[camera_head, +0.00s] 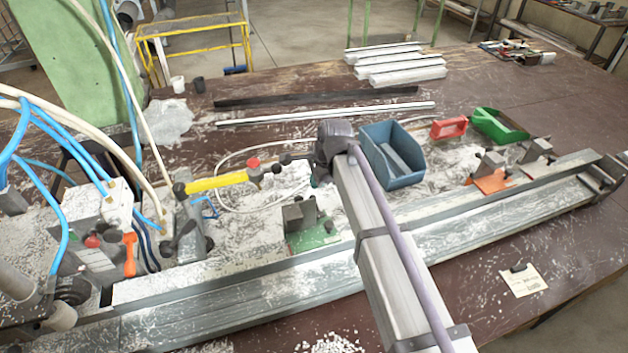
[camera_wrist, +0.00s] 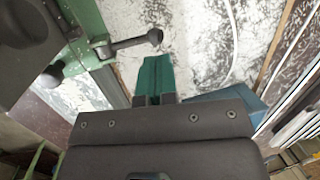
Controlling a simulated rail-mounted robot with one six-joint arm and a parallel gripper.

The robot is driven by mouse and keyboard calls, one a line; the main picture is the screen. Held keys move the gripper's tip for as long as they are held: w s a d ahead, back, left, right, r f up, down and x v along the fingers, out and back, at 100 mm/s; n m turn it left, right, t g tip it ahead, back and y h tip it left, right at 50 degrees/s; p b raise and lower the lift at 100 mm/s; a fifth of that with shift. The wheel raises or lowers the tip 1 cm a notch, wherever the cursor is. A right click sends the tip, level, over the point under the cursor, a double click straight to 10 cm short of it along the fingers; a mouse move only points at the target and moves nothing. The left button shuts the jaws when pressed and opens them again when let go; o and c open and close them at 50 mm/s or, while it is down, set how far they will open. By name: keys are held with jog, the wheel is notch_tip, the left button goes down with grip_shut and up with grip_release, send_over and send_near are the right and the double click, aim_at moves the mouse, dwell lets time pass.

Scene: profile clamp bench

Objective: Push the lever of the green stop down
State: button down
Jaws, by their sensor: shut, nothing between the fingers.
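The green stop (camera_head: 312,238) sits on the grey rail in the middle of the head view, with grey blocks on its green base. In the wrist view its green body (camera_wrist: 90,22) fills the upper left. A dark lever with a round black knob (camera_wrist: 155,37) sticks out from it to the right; a second dark knob is lower left. The lever is hard to make out in the head view. My gripper (camera_wrist: 157,78) has teal fingertips, shut and empty, beside the lever and apart from it in the picture. In the head view, my gripper (camera_head: 315,181) is above and behind the stop.
An orange stop (camera_head: 490,181) sits farther right along the rail (camera_head: 440,212). A blue bin (camera_head: 393,160) stands just right of my wrist. A yellow-handled tool (camera_head: 217,183) and hoses are at left. White profiles (camera_head: 400,68) lie at the back. White shavings cover the bench.

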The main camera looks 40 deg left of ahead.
jog(key=p+v, duration=0.8)
jog(key=v, duration=0.2)
jog(key=shift+w+a, duration=0.2)
jog(key=shift+a, duration=0.2)
jog(key=w+d+f+n+h+b, duration=0.1)
jog(key=d+f+n+b, duration=0.1)
jog(key=d, duration=2.9)
jog(key=w+d+f+n+h+b, duration=0.1)
jog(key=d+f+n+b, duration=0.2)
jog(key=d, duration=2.8)
notch_tip(320, 180, down, 2)
jog(key=shift+f+t+h+b, duration=0.25)
jog(key=shift+t+h+b, duration=0.15)
jog(key=shift+b, duration=0.65)
